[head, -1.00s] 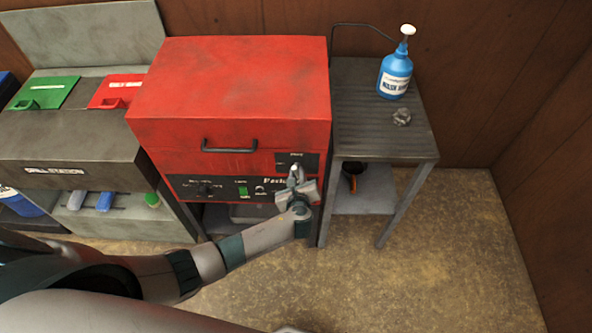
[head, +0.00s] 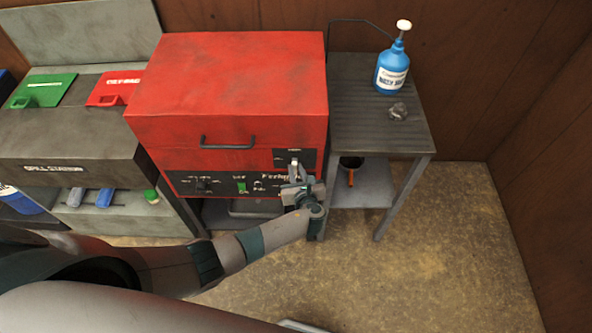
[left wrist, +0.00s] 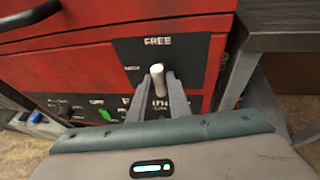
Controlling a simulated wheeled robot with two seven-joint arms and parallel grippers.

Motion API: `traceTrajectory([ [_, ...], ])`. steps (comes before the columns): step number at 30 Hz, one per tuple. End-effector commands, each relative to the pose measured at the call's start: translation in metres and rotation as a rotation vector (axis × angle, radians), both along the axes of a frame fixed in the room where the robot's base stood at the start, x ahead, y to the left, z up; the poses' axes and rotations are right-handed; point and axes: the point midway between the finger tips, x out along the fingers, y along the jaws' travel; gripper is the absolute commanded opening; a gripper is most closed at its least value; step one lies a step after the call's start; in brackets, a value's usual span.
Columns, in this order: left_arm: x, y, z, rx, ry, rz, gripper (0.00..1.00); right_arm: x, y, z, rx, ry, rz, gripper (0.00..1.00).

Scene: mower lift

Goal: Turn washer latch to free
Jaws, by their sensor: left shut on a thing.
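The red washer (head: 230,90) has a black latch plate (head: 281,157) at the right of its front, which also shows in the left wrist view (left wrist: 190,58). The latch is a pale, rounded lever (left wrist: 157,82) on this plate. It stands about upright, its tip below the word FREE; a second, smaller label sits to its left. My left gripper (head: 297,188) is at the latch. In the left wrist view its grey fingers (left wrist: 164,92) are closed around the lever, hiding its lower part. My right gripper is not in view.
A grey side table (head: 378,115) with a blue wash bottle (head: 392,72) and a crumpled grey lump (head: 397,111) stands close to the washer's right. A spill station (head: 65,145) stands to its left. The washer has a black lid handle (head: 228,142).

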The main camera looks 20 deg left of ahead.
Motion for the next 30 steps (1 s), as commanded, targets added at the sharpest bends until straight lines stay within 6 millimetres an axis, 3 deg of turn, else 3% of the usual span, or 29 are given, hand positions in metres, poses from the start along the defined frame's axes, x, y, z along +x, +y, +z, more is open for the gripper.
traceTrajectory([
  [1, 0.0, 0.001, -0.001, 0.002, 0.002, 0.001, 0.0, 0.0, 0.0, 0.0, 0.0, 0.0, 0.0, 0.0],
  [2, 0.0, 0.001, -0.001, 0.001, 0.002, 0.001, 0.22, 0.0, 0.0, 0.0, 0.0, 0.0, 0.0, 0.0],
  [4, 0.0, 0.001, -0.001, 0.001, 0.002, 0.001, 0.35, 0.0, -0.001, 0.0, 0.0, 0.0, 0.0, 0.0],
  [20, -0.006, -0.003, 0.002, -0.001, -0.001, -0.001, 0.35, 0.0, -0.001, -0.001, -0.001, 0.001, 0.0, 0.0],
  [30, -0.04, -0.02, 0.016, -0.002, 0.0, -0.001, 0.35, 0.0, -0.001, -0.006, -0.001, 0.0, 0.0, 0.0],
])
